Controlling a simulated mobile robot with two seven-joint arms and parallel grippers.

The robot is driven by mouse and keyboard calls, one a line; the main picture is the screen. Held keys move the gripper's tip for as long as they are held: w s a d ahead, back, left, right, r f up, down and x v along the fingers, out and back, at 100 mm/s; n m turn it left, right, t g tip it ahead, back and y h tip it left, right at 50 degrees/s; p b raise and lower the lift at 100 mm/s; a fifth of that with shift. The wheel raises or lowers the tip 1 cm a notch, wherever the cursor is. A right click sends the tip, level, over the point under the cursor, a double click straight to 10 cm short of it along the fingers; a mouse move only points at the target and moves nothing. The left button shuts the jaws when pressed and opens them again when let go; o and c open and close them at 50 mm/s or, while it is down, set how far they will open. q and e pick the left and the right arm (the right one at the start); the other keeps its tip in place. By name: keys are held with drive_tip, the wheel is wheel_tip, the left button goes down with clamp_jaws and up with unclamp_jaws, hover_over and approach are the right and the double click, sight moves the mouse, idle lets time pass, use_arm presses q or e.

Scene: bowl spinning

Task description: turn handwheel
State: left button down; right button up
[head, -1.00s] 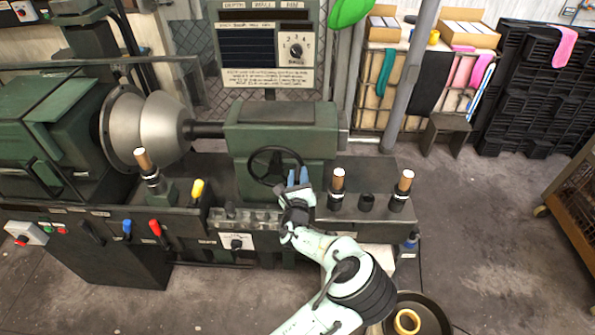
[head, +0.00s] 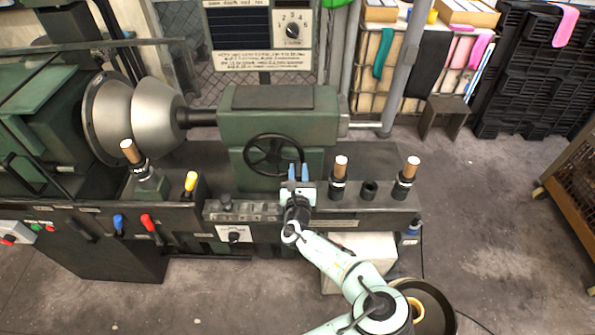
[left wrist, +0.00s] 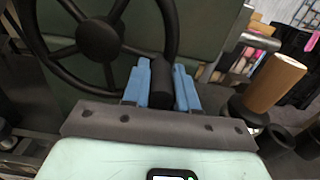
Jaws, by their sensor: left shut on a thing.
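The black spoked handwheel (head: 274,154) is on the front of the green lathe tailstock (head: 278,110). In the left wrist view its hub (left wrist: 98,40) and spokes are at the upper left. My left gripper (head: 298,172) is at the wheel's lower right. In the left wrist view its blue fingers (left wrist: 162,84) are shut on the black cylindrical handle (left wrist: 161,80) of the wheel, one finger on each side. The handle's far end is partly hidden against the rim. My right gripper is in neither view.
Copper-topped posts (head: 340,172) stand on the bed to the right of the wheel, close to my gripper. Yellow (head: 191,182), blue and red levers are to the left. A spun metal bowl (head: 157,115) is on the spindle. A round pan (head: 430,300) is on the floor at the lower right.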

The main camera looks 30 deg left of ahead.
use_arm(q)
drive_tip(key=shift+f, duration=0.25)
drive_tip(key=c, duration=0.9)
unclamp_jaws()
drive_tip(key=shift+r, duration=0.1)
drive_tip(key=b+v, duration=0.1)
drive_tip(key=v, duration=1.2)
drive_tip(key=shift+s+d+b, duration=0.15)
drive_tip(key=shift+d+b, duration=0.05)
drive_tip(key=shift+b, duration=0.2)
